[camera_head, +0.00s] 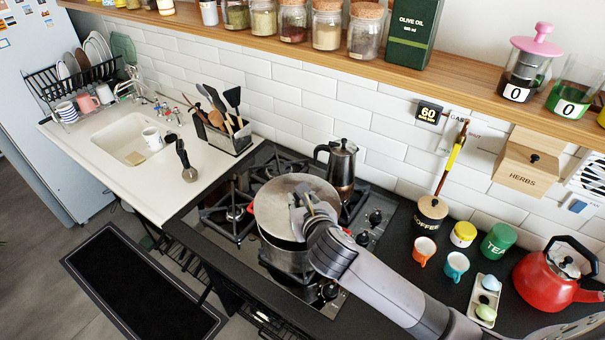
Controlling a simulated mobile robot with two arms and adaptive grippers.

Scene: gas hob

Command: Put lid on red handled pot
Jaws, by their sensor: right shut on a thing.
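A steel pot (283,262) stands on the gas hob (232,226). A small red part (250,209) shows at its left side, perhaps a handle. A round grey metal lid (277,198) is over the pot's top. My right gripper (308,203) comes in from the lower right and is shut on the lid near its middle. The gripper hides the lid's knob and part of the pot's right side. I cannot tell whether the lid's rim touches the pot all round. My left gripper is not in view.
A dark moka pot (341,168) stands close behind the lid. Orange (424,250) and teal (456,266) cups, a coffee jar (432,212) and a red kettle (556,279) are to the right. A sink (135,143) and a utensil holder (227,135) are to the left.

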